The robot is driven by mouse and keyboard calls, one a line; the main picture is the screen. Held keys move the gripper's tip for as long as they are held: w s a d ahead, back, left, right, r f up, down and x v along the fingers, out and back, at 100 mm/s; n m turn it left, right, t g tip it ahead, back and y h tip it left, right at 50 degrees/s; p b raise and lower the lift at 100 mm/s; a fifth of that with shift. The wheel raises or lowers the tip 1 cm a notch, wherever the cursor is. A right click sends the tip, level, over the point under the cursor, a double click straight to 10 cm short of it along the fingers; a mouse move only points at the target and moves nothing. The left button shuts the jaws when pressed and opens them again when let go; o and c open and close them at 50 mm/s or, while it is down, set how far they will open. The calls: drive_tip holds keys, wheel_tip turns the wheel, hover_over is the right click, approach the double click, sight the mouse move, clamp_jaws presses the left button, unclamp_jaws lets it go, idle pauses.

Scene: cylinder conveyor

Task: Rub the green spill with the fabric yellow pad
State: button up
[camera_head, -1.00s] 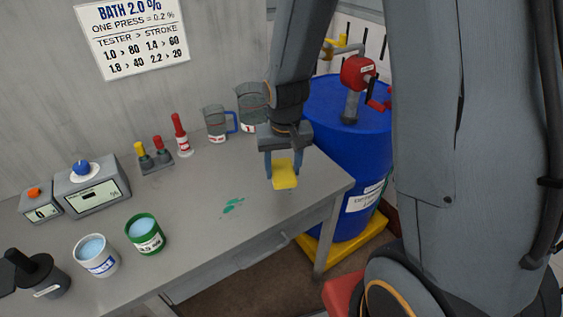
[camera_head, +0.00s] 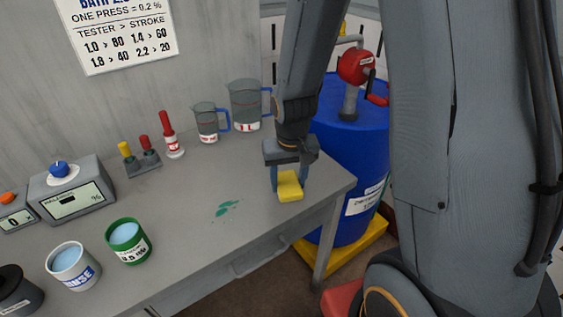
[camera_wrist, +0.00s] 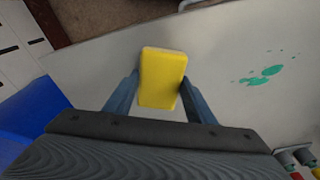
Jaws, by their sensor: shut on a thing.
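My gripper (camera_head: 289,184) is shut on the yellow pad (camera_head: 290,187) at the right end of the grey table. In the wrist view the pad (camera_wrist: 162,78) sits between the two fingers of my gripper (camera_wrist: 160,95). The green spill (camera_head: 227,208) is a few smears on the tabletop, left of the pad and apart from it. The spill also shows in the wrist view (camera_wrist: 264,75), to the right of the pad. I cannot tell whether the pad touches the table.
A green cup (camera_head: 128,242) and a white cup (camera_head: 73,266) stand left of the spill. Two jugs, one of them the larger jug (camera_head: 245,105), stand at the back. A blue barrel (camera_head: 350,150) is beyond the table's right edge. The tabletop around the spill is clear.

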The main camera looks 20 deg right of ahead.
drive_tip(key=shift+w+d, duration=0.1)
drive_tip(key=shift+d, duration=0.35)
drive_tip(key=shift+w+d+f, duration=0.1)
drive_tip(key=shift+d+f, duration=0.15)
drive_tip(key=shift+d, duration=0.05)
drive_tip(key=shift+a+r, duration=0.1)
drive_tip(key=shift+a, duration=0.2)
drive_tip(key=shift+s+a, duration=0.3)
drive_tip(key=shift+a, duration=0.45)
drive_tip(key=shift+s+a, duration=0.25)
drive_tip(key=shift+a, duration=0.5)
drive_tip(key=shift+s+a+r, duration=0.1)
drive_tip(key=shift+a+r, duration=0.1)
drive_tip(key=shift+a, duration=0.1)
wheel_tip(320, 180, up, 8)
drive_tip(key=p, duration=0.6)
drive_tip(key=shift+d, duration=0.1)
drive_tip(key=shift+f, duration=0.1)
